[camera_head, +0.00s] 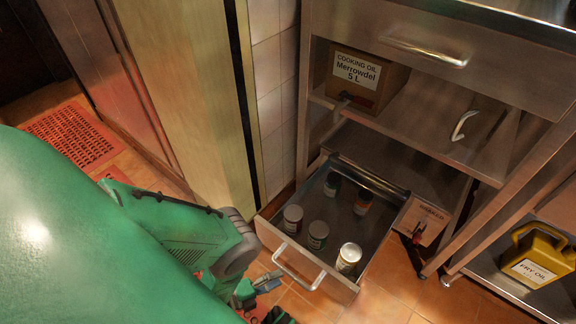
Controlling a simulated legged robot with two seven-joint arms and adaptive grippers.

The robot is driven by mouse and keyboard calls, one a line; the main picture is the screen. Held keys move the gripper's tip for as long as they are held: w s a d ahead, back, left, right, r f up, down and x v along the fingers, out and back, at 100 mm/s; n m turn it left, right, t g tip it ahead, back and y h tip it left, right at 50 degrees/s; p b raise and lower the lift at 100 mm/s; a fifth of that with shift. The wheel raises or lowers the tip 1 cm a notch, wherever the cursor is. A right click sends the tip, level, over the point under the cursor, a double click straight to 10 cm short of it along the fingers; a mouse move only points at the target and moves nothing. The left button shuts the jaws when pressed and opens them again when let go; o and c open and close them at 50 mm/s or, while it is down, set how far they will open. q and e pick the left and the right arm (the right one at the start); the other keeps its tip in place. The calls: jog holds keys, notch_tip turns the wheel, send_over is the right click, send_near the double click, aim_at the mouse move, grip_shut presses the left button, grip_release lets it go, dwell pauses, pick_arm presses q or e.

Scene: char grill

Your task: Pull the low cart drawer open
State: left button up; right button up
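The low cart drawer (350,287) stands pulled out from the bottom of the steel cart, and several jars show inside it. Its pale bar handle (298,270) is on the front panel. My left gripper (268,282) is low in front of the drawer, just left of the handle. It looks apart from the handle, though contact is hard to judge. Its fingers are small and partly hidden by my arm, so I cannot tell whether they are open. My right gripper is not in view.
An upper drawer (430,45) is closed above a shelf with a cooking oil box (366,80). A yellow fry oil jug (537,257) stands on a low shelf at right. Tiled floor (385,300) is free in front.

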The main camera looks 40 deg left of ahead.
pick_arm(q)
jog(key=v, duration=0.6)
jog(key=shift+s+a, duration=0.15)
jog(key=shift+s, duration=0.05)
jog(key=shift+w, duration=0.1)
jog(key=w+a+n+g+y, duration=0.1)
jog(key=w+n, duration=0.1)
jog(key=w+a+n+g+y, duration=0.1)
jog(key=w+n, duration=0.1)
jog(key=w+a+r+n+g+y, duration=0.1)
jog(key=w+n, duration=0.1)
jog(key=w, duration=0.1)
jog(key=shift+w+y, duration=0.15)
jog(key=shift+y, duration=0.25)
jog(key=s+d+r+n+g+y, duration=0.1)
jog(key=s+r+n+g, duration=0.4)
jog(key=r+n, duration=0.4)
jog(key=s+d+r+n+g+y, duration=0.15)
jog(key=s+r+n+g, duration=0.4)
jog(key=r, duration=0.55)
notch_tip(320, 180, up, 15)
jog(key=p, duration=1.4)
jog(key=shift+a+f+n+p, duration=0.2)
jog(key=shift+a+n+p, duration=0.2)
jog(key=shift+n, duration=0.05)
